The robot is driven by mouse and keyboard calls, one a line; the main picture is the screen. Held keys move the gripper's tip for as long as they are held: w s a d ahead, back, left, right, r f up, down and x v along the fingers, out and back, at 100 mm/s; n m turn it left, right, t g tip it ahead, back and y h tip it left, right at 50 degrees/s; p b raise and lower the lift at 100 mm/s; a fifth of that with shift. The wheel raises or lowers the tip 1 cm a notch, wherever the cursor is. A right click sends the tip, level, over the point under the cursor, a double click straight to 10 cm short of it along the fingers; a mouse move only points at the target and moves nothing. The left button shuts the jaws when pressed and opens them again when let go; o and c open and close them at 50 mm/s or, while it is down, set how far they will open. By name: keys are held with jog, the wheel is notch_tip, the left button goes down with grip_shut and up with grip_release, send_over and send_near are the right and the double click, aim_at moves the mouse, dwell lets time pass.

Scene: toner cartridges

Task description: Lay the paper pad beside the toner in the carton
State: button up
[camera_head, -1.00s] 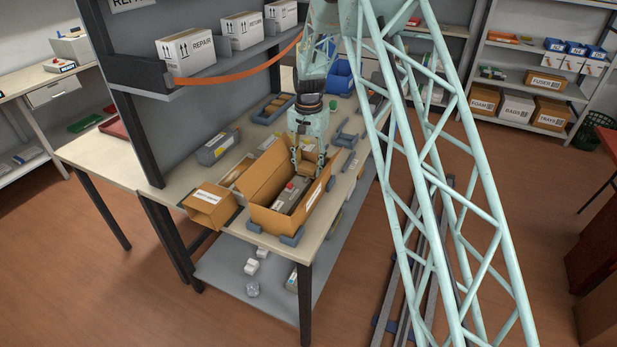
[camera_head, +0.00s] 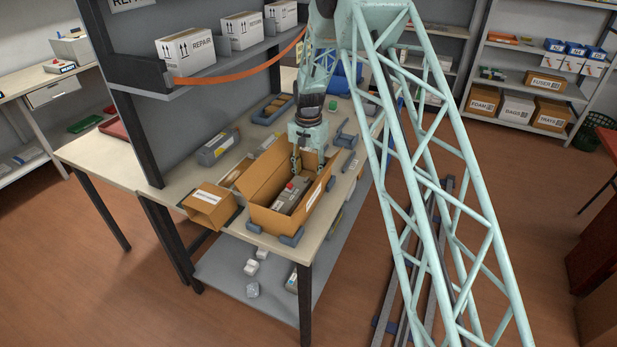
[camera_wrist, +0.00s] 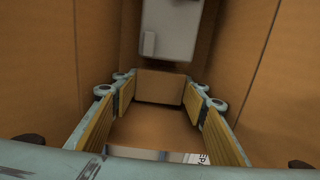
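The toner (camera_head: 288,198), a grey cartridge with a red spot, lies in the near part of the open brown carton (camera_head: 262,216). Its pale end also shows at the top of the wrist view (camera_wrist: 172,28). My gripper (camera_head: 308,163) reaches down into the far end of the carton, beyond the toner. In the wrist view a plain brown block, which I take for the paper pad (camera_wrist: 160,87), sits between my fingertips with its sides against both finger pads. Whether its underside touches the carton floor is hidden.
Carton walls stand close on both sides of my fingers. A smaller open box (camera_head: 206,208) stands left of the carton. Grey corner blocks (camera_head: 291,238) sit at the carton's base. Another grey cartridge (camera_head: 217,147) and a tray (camera_head: 272,108) lie farther back on the bench.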

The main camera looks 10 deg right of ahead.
aim_at(309, 175)
jog(key=shift+f, duration=0.15)
jog(key=o, duration=0.4)
jog(key=shift+c, duration=0.2)
notch_tip(309, 175, up, 12)
jog(key=p, duration=0.1)
jog(key=shift+r, duration=0.2)
dwell(0.7)
dwell(0.7)
